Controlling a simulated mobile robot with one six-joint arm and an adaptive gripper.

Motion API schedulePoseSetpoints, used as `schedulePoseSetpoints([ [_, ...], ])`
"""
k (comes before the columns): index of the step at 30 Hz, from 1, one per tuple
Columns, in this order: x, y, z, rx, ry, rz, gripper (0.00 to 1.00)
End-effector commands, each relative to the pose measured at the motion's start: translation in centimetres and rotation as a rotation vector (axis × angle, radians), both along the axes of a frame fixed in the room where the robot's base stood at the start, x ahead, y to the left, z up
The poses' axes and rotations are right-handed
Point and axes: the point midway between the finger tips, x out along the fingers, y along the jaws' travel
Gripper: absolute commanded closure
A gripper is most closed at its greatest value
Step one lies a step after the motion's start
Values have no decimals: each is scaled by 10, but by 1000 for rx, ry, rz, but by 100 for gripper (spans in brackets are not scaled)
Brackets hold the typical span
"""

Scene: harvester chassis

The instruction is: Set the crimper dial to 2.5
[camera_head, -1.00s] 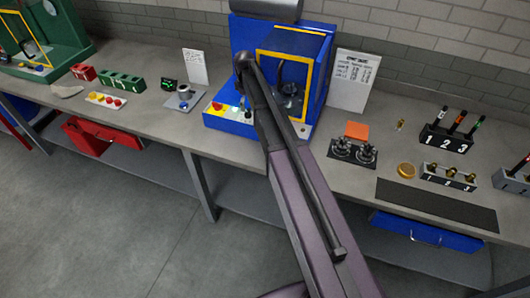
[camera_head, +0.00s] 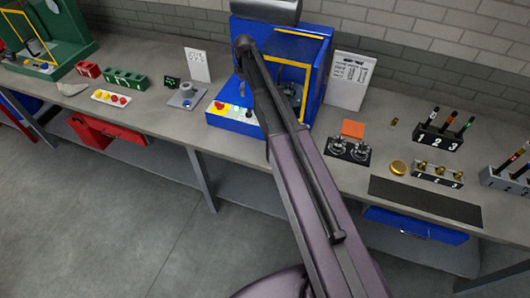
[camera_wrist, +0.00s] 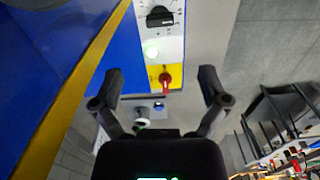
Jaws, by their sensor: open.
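The crimper (camera_head: 233,48) is a blue machine with a yellow-edged guard on the bench. Its control panel (camera_head: 231,110) with red and yellow parts faces front. In the wrist view a black dial (camera_wrist: 160,17) sits on a white plate at the top, with marks around it too small to read. A lit round button (camera_wrist: 151,49) and a red switch on a yellow plate (camera_wrist: 166,79) lie below it. My gripper (camera_wrist: 161,72) is open and empty, its fingers either side of the red switch in the picture, the dial beyond the tips.
The crimper's blue side and yellow edge (camera_wrist: 75,85) are close by on the left in the wrist view. A white chart (camera_head: 349,80) stands right of the crimper, a grey device (camera_head: 187,96) left of it. The floor in front is clear.

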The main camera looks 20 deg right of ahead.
Motion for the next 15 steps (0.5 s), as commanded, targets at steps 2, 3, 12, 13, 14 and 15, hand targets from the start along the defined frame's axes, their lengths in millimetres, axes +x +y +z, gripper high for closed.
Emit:
schedulePoseSetpoints([
  [2,0,0,9,0,0,0,6],
  [3,0,0,11,0,0,0,6],
  [12,-16,0,7,0,0,-39,6],
  [13,-19,0,5,0,0,-48,6],
  [14,-22,0,4,0,0,-57,6],
  [15,-26,0,2,0,0,-71,6],
])
